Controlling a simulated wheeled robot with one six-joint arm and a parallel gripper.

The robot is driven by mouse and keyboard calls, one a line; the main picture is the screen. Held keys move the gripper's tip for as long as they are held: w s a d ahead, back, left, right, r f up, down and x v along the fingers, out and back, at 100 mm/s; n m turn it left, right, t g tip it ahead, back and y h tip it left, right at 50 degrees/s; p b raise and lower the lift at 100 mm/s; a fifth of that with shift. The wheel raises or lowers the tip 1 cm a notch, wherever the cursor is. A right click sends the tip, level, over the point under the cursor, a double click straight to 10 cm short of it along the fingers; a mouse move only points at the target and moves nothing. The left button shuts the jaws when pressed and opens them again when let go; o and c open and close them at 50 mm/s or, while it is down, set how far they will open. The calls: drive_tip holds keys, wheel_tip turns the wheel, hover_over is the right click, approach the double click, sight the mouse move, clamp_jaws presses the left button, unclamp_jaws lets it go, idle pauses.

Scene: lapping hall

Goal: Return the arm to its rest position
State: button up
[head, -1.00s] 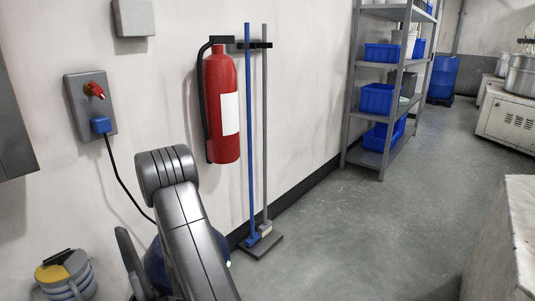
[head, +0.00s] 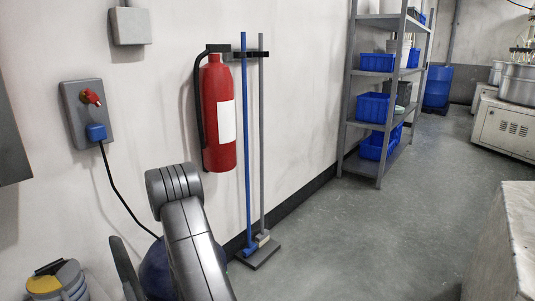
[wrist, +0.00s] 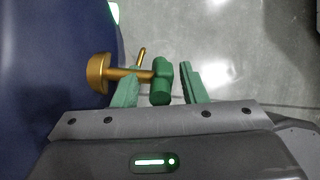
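My gripper (wrist: 160,84) shows in the wrist view, with two green fingers standing apart. Between them is a green cylindrical piece (wrist: 161,88) with a brass shaft and a round brass knob (wrist: 98,73) reaching left past the left finger. A thin brass pin points up beside it. Floor shows in a narrow gap between this piece and the right finger. I cannot tell whether the fingers grip it. In the head view my arm rises at the lower left, and my gripper is out of sight.
A fire extinguisher (head: 218,115) and a blue-handled broom (head: 246,150) are on the wall beyond my arm. A socket box (head: 88,115) with a cable is at left. Shelving (head: 381,20) stands farther back. A pale block (head: 510,240) is at right. Open floor (head: 370,235) lies between.

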drive_tip(key=p+v, duration=0.3)
drive_tip(key=v, duration=1)
drive_tip(key=b+x, duration=0.3)
drive_tip(key=x, duration=1)
drive_tip(key=shift+w+d+f+b, duration=0.1)
drive_tip(key=shift+d+f+b, duration=0.05)
drive_tip(key=shift+f+b, duration=0.2)
drive_tip(key=shift+w+f+b, duration=0.1)
drive_tip(key=shift+f+b, duration=0.2)
drive_tip(key=shift+b, duration=0.2)
drive_tip(key=shift+t+h+b, duration=0.4)
drive_tip(key=shift+t+b, duration=0.2)
drive_tip(key=shift+b, duration=0.3)
drive_tip(key=t+h+b, duration=0.2)
drive_tip(key=t+b, duration=0.1)
drive_tip(key=b, duration=0.1)
drive_tip(key=shift+h, duration=0.3)
drive_tip(key=t+h+b, duration=0.3)
drive_tip(key=t+b, duration=0.1)
drive_tip(key=b, duration=0.2)
drive_tip(key=shift+f, duration=0.1)
drive_tip(key=p+v, duration=0.3)
drive_tip(key=v, duration=0.8)
